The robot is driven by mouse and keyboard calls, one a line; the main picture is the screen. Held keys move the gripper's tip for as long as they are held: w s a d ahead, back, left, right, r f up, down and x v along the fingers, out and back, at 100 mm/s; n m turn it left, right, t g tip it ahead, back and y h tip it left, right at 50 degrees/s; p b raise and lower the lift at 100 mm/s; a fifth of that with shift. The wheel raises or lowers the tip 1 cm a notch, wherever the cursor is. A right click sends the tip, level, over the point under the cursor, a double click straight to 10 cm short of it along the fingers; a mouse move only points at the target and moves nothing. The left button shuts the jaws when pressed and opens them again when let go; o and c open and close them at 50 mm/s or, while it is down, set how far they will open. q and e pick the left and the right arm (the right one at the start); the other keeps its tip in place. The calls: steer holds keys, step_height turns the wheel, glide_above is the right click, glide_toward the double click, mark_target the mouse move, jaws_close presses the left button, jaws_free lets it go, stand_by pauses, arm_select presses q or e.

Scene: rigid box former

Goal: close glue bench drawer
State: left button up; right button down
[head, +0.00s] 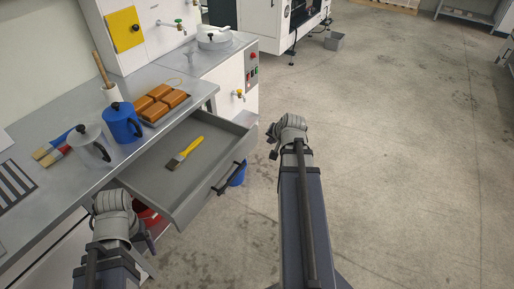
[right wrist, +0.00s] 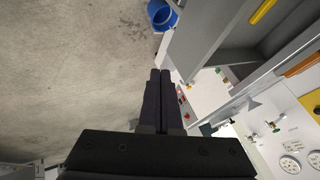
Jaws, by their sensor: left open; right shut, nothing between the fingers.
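The grey glue bench drawer (head: 205,183) is pulled out from under the metal bench top (head: 62,185). A yellow-handled brush (head: 185,152) lies inside it. A dark bar handle (head: 229,178) is on its front. My left gripper (head: 112,203) is by the drawer's near side at lower left; its fingers are hard to make out. My right gripper (head: 274,143) is right of the drawer front, apart from the handle. In the right wrist view its fingers (right wrist: 160,74) are together and empty, with the drawer (right wrist: 210,30) at upper right.
On the bench stand a blue pot (head: 122,122), a grey pot (head: 88,146), orange-brown blocks (head: 160,103) and brushes (head: 52,146). A blue bucket (head: 239,173) is on the floor behind the drawer handle. The floor (head: 400,150) to the right is clear.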

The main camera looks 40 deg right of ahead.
steer(key=shift+w+d+f+b, duration=0.1)
steer(key=shift+w+f+b, duration=1.25)
steer(key=shift+w, duration=0.2)
steer(key=shift+w+d+f+b, duration=0.1)
steer(key=shift+w+f+b, duration=1.2)
steer(key=shift+w, duration=0.3)
steer(key=shift+w+d+f+b, duration=0.1)
steer(key=shift+w+f+b, duration=1.25)
steer(key=shift+w, duration=0.2)
glide_above(203, 126)
steer(key=shift+s, duration=0.35)
steer(key=shift+w, duration=0.2)
steer(key=shift+w+a+r, duration=0.1)
